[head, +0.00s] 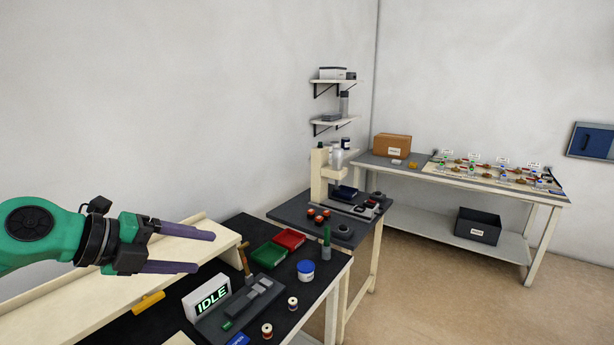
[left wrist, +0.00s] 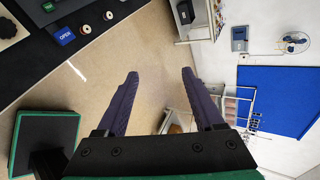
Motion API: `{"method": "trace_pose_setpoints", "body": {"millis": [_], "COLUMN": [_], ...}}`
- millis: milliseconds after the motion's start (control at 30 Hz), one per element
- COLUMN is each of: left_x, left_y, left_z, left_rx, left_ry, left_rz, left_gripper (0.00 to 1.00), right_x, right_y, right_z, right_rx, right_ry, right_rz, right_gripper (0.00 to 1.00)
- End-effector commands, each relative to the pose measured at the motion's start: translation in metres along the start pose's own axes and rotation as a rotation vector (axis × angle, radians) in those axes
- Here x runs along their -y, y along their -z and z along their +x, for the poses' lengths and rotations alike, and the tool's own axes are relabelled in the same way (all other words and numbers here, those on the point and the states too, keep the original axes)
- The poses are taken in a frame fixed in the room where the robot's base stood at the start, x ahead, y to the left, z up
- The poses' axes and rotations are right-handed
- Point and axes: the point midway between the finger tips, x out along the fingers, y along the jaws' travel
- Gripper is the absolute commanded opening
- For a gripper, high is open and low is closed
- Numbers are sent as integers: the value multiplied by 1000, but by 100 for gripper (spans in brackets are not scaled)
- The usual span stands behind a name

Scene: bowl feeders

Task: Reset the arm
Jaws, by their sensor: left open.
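My left arm comes in from the left in the head view, green with a black wrist. My left gripper (head: 190,249) is open and empty, held above the cream ledge at the left of the near bench. Its two purple fingers point to the right and stand well apart. In the left wrist view the left gripper (left wrist: 160,75) also shows open, with only floor and distant furniture between and beyond its fingers. My right gripper is in neither view.
The near dark bench holds a lit IDLE sign (head: 211,297), a red tray (head: 288,239), a green tray (head: 268,256), a blue-lidded jar (head: 306,270) and several small parts. A press-like machine (head: 320,175) stands behind. Open floor (head: 430,300) lies at right.

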Motion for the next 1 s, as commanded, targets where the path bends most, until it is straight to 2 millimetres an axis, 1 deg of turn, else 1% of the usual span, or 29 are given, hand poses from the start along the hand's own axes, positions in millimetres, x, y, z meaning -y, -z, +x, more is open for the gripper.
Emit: {"method": "trace_pose_setpoints", "body": {"millis": [33, 100, 167, 200, 267, 300, 333, 367, 400, 467, 500, 567, 600, 667, 700, 767, 800, 867, 900, 933, 1000], "left_x": [3, 6, -2, -16, -51, -84, -111, -139, -175, -220, -246, -276, -291, -310, -320, -331, -336, -342, -344, -345, -379], "left_y": [-2, -14, -32, -47, -65, -73, -74, -72, -63, -42, -26, 2, 21, 49, 68, 96, 114, 141, 159, 173, 174], "left_z": [9, 16, 18, 17, 16, 16, 17, 20, 23, 30, 35, 41, 45, 50, 53, 57, 58, 61, 62, 63, 88], "left_rx": [11, 73, 167, 251, 395, 496, 571, 643, 725, 819, 866, 914, 935, 954, 959, 960, 956, 940, 924, 911, 924], "left_ry": [125, 318, 479, 567, 649, 668, 664, 644, 599, 507, 438, 330, 260, 155, 83, -19, -88, -191, -260, -312, -333], "left_rz": [-74, -213, -380, -513, -730, -886, -1005, -1121, -1258, -1436, -1535, -1663, -1735, -1830, -1889, -1964, -2009, -2072, -2111, -2138, -2128], "left_gripper": [69, 69, 69, 69, 69, 69, 69, 69, 69, 69, 69, 69, 69, 69, 69, 69, 69, 69, 69, 69, 69], "right_x": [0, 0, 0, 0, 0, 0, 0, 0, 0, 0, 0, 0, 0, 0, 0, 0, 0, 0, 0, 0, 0], "right_y": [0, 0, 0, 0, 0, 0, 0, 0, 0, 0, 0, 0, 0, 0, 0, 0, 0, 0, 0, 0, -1], "right_z": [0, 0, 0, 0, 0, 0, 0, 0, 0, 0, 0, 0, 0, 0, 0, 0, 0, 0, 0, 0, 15], "right_rx": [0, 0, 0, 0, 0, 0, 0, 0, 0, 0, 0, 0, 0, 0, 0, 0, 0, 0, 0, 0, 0], "right_ry": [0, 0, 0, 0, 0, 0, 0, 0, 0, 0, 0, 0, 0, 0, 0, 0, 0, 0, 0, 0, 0], "right_rz": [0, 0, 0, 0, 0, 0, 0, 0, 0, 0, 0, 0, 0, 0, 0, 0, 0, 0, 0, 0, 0], "right_gripper": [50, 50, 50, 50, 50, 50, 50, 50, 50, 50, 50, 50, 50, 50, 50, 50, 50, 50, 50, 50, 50]}}
